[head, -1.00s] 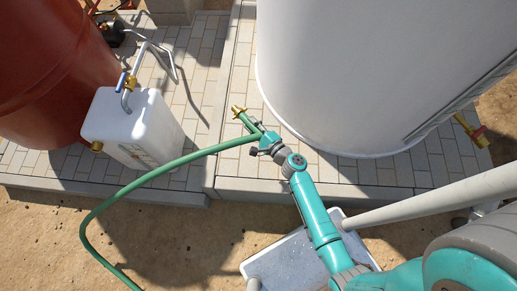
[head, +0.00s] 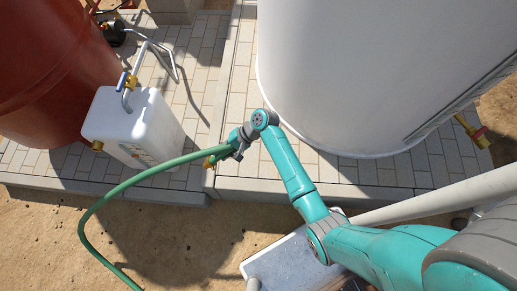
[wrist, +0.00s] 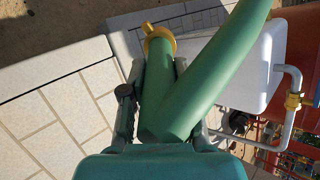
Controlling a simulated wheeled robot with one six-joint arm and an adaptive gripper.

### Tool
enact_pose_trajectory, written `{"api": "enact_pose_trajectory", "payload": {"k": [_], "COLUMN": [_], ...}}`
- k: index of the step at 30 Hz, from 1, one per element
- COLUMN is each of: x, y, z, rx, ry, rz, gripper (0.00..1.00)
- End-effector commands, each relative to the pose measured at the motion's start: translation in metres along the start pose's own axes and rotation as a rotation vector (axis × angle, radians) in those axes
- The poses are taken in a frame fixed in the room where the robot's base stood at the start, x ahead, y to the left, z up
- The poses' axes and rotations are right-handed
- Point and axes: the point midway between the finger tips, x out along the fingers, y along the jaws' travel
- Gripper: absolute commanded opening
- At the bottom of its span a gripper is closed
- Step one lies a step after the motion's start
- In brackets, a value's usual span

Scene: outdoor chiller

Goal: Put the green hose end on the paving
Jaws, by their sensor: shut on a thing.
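The green hose (head: 130,183) runs from my gripper (head: 233,148) down left to the sandy ground. Its end has a brass fitting (head: 209,162), which points left over the paving's kerb edge. In the wrist view, the fingers of my gripper (wrist: 158,72) are shut around the green hose end (wrist: 158,75), with the brass fitting (wrist: 158,34) beyond them. The hose bends back beside the end and rises to the upper right. Pale paving (head: 232,112) lies around and below; it also shows in the wrist view (wrist: 55,125). I cannot tell the height of the end above it.
A large white tank (head: 380,70) stands close right of my gripper. A white canister (head: 130,125) with a metal pipe stands to the left, before a red tank (head: 40,65). A brass valve (head: 470,130) is at the right. Paving between canister and white tank is mostly clear.

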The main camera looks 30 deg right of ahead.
Motion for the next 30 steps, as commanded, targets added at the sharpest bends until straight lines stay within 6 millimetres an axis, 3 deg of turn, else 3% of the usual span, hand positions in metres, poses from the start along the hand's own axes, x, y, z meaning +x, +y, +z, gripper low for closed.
{"api": "enact_pose_trajectory", "payload": {"k": [4, 10, 14, 18, 24, 30], "x": [0.025, 0.038, 0.031, 0.008, -0.020, -0.009], "y": [0.022, 0.068, 0.104, 0.136, 0.153, 0.170], "z": [0.009, 0.009, 0.000, -0.014, -0.027, -0.038], "rx": [-0.269, -0.620, -0.834, -0.995, -1.081, -1.093], "ry": [-0.115, -0.171, -0.156, -0.105, -0.051, -0.045], "rz": [0.284, 0.572, 0.712, 0.806, 0.857, 0.865], "gripper": [0.00, 0.00, 0.00, 0.00, 0.00, 0.00]}}
